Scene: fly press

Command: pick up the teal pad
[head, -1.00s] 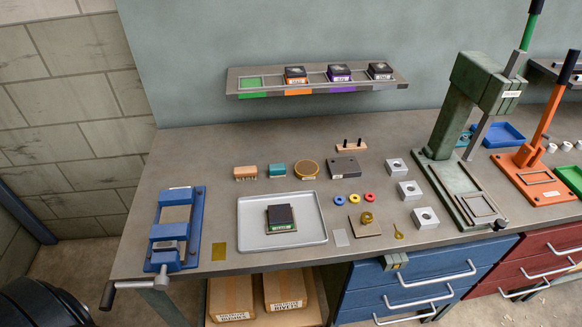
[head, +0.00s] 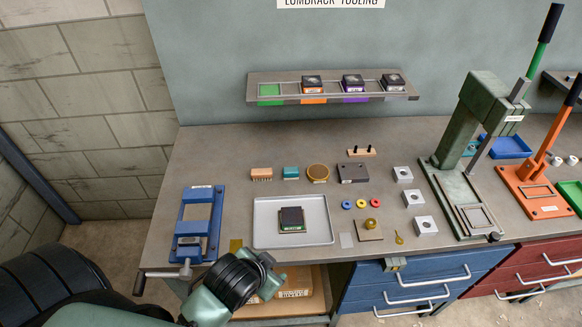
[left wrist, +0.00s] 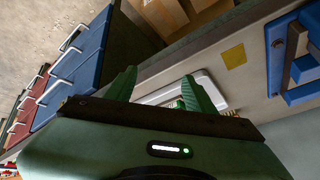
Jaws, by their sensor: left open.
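My left gripper (head: 277,278) is low at the bench's front edge, in front of the tray and well short of the pad. In the left wrist view its green fingers (left wrist: 158,82) stand apart with nothing held between them. I cannot make out the pad in the left wrist view. My right gripper is in neither view.
A grey tray (head: 264,235) holding a dark block with a green base (head: 292,219) lies between my gripper and the pad. A blue vise (head: 198,225) stands left, a green press (head: 468,150) right. A shelf (head: 415,94) hangs behind. Bench left of the brush is clear.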

